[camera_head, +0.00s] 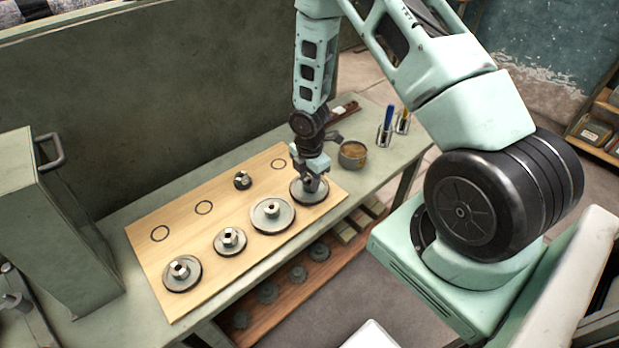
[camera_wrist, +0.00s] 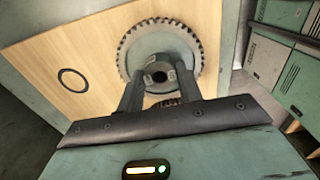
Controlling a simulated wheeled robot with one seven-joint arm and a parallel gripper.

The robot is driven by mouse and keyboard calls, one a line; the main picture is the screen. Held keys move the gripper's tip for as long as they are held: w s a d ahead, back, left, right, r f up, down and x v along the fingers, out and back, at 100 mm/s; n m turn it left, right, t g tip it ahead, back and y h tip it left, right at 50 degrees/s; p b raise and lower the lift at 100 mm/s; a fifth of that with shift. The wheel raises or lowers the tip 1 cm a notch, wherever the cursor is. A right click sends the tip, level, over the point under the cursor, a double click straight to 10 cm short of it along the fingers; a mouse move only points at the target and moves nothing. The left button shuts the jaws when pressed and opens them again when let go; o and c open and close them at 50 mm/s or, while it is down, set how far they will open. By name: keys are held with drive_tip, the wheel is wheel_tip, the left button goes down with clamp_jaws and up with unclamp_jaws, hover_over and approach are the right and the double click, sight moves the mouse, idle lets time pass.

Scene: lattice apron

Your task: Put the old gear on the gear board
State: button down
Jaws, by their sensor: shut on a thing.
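The gear board (camera_head: 180,300) is a pale wooden panel lying on the green bench. My gripper (camera_head: 311,181) is over its right end, shut on the hub of a grey toothed gear (camera_head: 299,196). In the wrist view the two fingers (camera_wrist: 160,84) are either side of the hub, and the gear (camera_wrist: 131,52) lies flat against or just over the board; I cannot tell which. Part of the gear is hidden by the fingers. No mark shows clearly which gear is the old one.
Three more gears, at left (camera_head: 192,282), middle (camera_head: 229,252) and right (camera_head: 258,222), sit along the front. A small dark part (camera_head: 242,180) stands behind, among empty ring marks (camera_head: 203,207). A round tin (camera_head: 353,155) and pen cups (camera_head: 384,138) stand right of the board.

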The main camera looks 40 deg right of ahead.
drive_tip(key=shift+f, duration=0.1)
drive_tip(key=c, duration=1.4)
unclamp_jaws()
drive_tip(key=shift+f, duration=0.1)
drive_tip(key=o, duration=0.5)
drive_tip(key=shift+c, duration=0.2)
wheel_tip(320, 180, up, 12)
drive_tip(key=b, duration=0.2)
drive_tip(key=s+a+r+m, duration=0.2)
drive_tip(key=s+a+r, duration=0.1)
drive_tip(key=a+r, duration=0.3)
drive_tip(key=s+a+r+m, duration=0.2)
drive_tip(key=s+a+r, duration=0.15)
drive_tip(key=a, duration=0.45)
drive_tip(key=s+a+r+m, duration=0.3)
drive_tip(key=s+a, duration=0.2)
drive_tip(key=s, duration=0.3)
drive_tip(key=s+a+r+m, duration=0.3)
drive_tip(key=s+a+r, duration=0.1)
drive_tip(key=s, duration=0.4)
drive_tip(key=shift+s+a+r+m+y, duration=0.2)
drive_tip(key=shift+a+r+m+y, duration=0.1)
drive_tip(key=shift+a, duration=0.45)
